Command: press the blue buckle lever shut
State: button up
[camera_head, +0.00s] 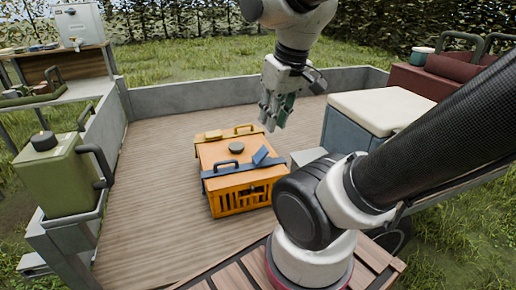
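An orange slatted crate (240,199) sits on the wooden floor of the cart. A blue strap (226,180) runs across its lid near the front. The blue buckle lever (261,155) sits on the strap right of the lid's middle and stands tilted up from it. My gripper (276,124) points down above and behind the crate, a little right of the lever in the picture and apart from it. Its fingers look close together, but whether they meet does not show. I see nothing held in it.
The lid has a dark round knob (236,148), a blue handle (226,168) and a yellow strap (209,135) with a handle. A cooler with a cream lid (383,108) stands right of the crate. A green jerrycan (56,178) stands left. Floor left of the crate is clear.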

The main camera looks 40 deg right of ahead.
aim_at(262, 147)
jog(key=w+f+g, duration=0.1)
jog(key=w+f, duration=0.1)
jog(key=w, duration=0.1)
jog(key=w+f+n+g+h, duration=0.1)
jog(key=w+f+g, duration=0.1)
jog(key=w+f, duration=0.1)
jog(key=w+a+f+g+h, duration=0.1)
jog(key=w+f+g, duration=0.1)
jog(key=w+f, duration=0.1)
jog(key=shift+w+n, duration=0.1)
jog(key=shift+n, duration=0.3)
grip_shut()
jog(key=w+f+g+h, duration=0.2)
jog(key=w+f+h, duration=0.3)
jog(key=w+f, duration=0.4)
jog(key=w+d+r+m+h, duration=0.2)
jog(key=w+m, duration=0.3)
jog(key=w, duration=0.3)
jog(key=shift+d+r+m+t+h, duration=0.15)
jog(key=shift+r+m+t+h, duration=0.15)
jog(key=shift+r+t, duration=0.1)
jog(key=shift+f, duration=0.1)
jog(key=x, duration=1.4)
